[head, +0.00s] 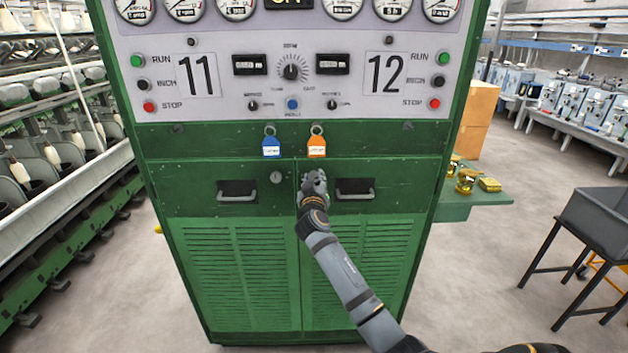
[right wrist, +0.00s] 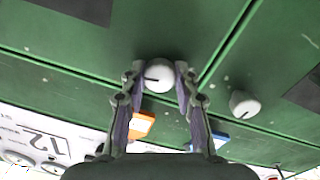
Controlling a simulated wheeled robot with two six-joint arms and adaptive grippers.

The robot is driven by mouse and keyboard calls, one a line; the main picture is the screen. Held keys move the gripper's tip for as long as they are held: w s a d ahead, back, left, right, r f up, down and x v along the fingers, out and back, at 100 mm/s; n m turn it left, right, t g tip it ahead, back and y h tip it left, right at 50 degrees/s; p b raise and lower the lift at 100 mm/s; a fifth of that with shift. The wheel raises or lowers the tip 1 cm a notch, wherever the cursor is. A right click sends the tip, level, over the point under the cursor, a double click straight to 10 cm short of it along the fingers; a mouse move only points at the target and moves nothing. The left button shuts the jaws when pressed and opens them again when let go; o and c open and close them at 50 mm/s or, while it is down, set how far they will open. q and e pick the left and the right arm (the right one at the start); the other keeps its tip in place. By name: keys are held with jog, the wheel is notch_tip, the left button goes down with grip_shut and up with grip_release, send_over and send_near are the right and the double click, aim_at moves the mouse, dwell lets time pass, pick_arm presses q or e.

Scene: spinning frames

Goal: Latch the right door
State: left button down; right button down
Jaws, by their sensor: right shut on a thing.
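The green cabinet's right door (head: 372,262) looks flush with the left door (head: 238,265) at the centre seam. My right gripper (head: 312,182) is at the right door's upper inner corner, just beside the seam. In the right wrist view, its two fingers stand on either side of a round grey latch knob (right wrist: 159,76) and are shut on it. The knob has a dark line, lying roughly crosswise between the fingers. In the head view the gripper hides this knob. The left door's matching knob (head: 276,177) also shows in the right wrist view (right wrist: 244,103). My left gripper is not in view.
An orange tag (head: 316,148) and a blue tag (head: 271,148) hang above the doors. The right door's handle (head: 355,190) is right of my gripper. A green side shelf (head: 478,204) holds yellow items. A grey bin (head: 595,195) stands at the right.

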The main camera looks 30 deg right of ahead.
jog(key=n, duration=0.3)
jog(key=shift+n, duration=0.4)
jog(key=n+p, duration=0.1)
jog(key=n, duration=0.2)
jog(key=shift+n, duration=0.3)
jog(key=n+p, duration=0.2)
jog(key=n, duration=0.3)
jog(key=shift+n+t, duration=0.3)
jog(key=shift+t, duration=0.1)
jog(key=shift+n+p, duration=0.75)
jog(key=shift+n, duration=0.85)
jog(key=shift+f+n, duration=0.1)
jog(key=shift+n, duration=0.2)
jog(key=c, duration=1)
grip_release()
